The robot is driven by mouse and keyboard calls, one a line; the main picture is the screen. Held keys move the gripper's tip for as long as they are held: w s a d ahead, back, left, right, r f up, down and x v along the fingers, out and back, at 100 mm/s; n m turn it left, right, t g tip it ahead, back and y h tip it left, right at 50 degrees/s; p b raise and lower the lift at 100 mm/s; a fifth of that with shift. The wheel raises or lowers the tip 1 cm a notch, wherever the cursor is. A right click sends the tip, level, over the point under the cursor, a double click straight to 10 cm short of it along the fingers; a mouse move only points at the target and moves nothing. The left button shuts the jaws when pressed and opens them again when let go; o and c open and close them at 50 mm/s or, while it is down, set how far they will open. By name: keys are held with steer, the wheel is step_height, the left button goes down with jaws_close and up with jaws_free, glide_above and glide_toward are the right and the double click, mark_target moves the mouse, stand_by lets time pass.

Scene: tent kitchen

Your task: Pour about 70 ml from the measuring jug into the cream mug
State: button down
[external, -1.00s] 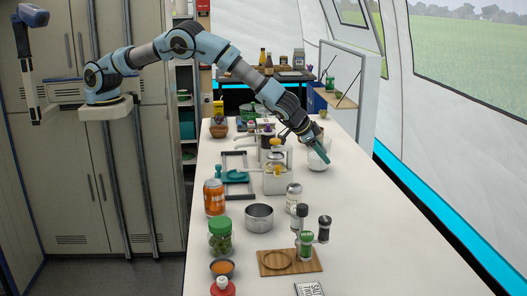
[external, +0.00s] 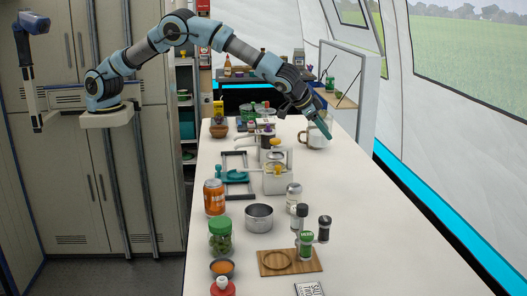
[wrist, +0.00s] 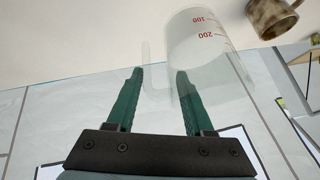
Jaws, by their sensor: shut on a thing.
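My gripper (external: 322,128) is above the far part of the white counter. In the wrist view my gripper (wrist: 160,74) has its green fingers closed on the clear handle of the measuring jug (wrist: 208,42). The jug is see-through with red 100 and 200 marks and whitish contents. It looks roughly upright, though its exact tilt is hard to tell. The cream mug (wrist: 273,17) is at the top right of the wrist view, beside the jug and apart from it in the picture.
The counter's right side is clear.

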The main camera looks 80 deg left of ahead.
steer(key=shift+w+a+r, duration=0.3)
steer(key=shift+w+a, duration=0.05)
steer(key=shift+a, duration=0.05)
steer(key=shift+w+a+f+n+g+y+b, duration=0.2)
steer(key=shift+w+a+f+n+b, duration=0.3)
steer(key=shift+w+a+f, duration=0.75)
steer(key=shift+w+a+f+n+g+y+b, duration=0.1)
steer(key=shift+w+a+f+n+y+b, duration=0.15)
steer(key=shift+w+a+f+n, duration=0.9)
steer(key=shift+w+a+f+n+g+y+b, duration=0.15)
steer(key=shift+w+a+f+b, duration=0.25)
steer(key=shift+w+a+f, duration=0.9)
steer(key=shift+w+d+f, duration=0.25)
steer(key=shift+w+d, duration=0.2)
steer(key=shift+w, duration=0.15)
